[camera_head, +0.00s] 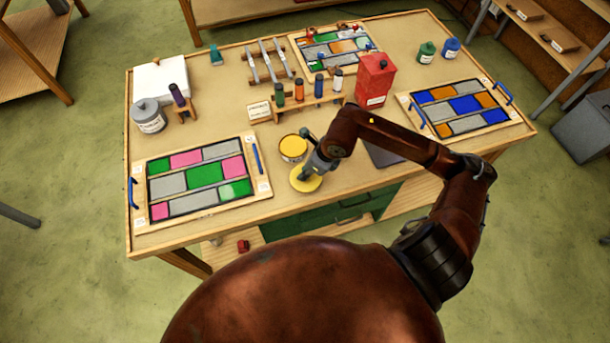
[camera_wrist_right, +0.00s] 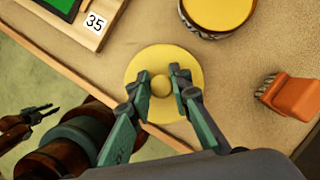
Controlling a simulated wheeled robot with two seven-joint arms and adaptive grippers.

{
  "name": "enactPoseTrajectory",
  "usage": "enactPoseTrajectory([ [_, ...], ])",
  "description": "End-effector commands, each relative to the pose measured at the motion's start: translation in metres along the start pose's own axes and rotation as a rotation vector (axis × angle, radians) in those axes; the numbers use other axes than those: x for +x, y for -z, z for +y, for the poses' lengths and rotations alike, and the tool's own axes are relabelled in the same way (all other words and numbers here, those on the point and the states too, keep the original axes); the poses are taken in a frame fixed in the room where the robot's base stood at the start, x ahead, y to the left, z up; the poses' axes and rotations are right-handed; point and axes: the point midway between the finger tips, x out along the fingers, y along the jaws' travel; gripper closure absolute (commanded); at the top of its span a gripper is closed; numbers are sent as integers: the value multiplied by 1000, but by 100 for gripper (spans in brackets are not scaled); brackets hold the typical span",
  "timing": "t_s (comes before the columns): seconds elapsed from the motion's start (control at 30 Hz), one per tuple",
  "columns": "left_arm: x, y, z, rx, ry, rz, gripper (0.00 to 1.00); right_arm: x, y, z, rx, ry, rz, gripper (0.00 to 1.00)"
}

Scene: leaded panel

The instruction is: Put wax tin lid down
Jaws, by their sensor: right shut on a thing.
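The wax tin lid (camera_head: 306,181) is a yellow disc with a round knob, near the front edge of the table. My right gripper (camera_head: 314,170) is above it. In the right wrist view the fingers of the right gripper (camera_wrist_right: 161,84) are closed on the knob of the lid (camera_wrist_right: 140,66). The lid looks flat, at or just above the tabletop; I cannot tell whether it touches. The open wax tin (camera_head: 293,148) with yellow wax stands just behind the lid, and its rim shows in the right wrist view (camera_wrist_right: 217,12). My left gripper (camera_wrist_right: 32,116) shows at the left of the wrist view, fingers apart and empty.
A panel with green, pink and grey panes (camera_head: 200,182) lies left of the lid. A small orange brush (camera_wrist_right: 288,96) lies right of it. A rack of coloured bottles (camera_head: 305,101) and a red canister (camera_head: 375,80) stand farther back. Bare tabletop surrounds the lid.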

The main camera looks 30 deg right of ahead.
Motion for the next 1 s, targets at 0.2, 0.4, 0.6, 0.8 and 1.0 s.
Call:
enactPoseTrajectory([
  [0.2,-3,2,0,0,0,2,73,28,11,-1,3,-2,1,100],
  [0.4,-3,2,0,0,0,2,73,30,11,-1,0,0,-1,100],
  [0.6,0,1,0,0,0,1,73,32,12,-1,1,0,0,79],
  [0.8,-1,1,1,0,-1,1,73,32,12,-1,1,0,0,65],
  [1.0,-1,1,1,0,-1,1,73,32,12,-1,1,0,0,64],
])
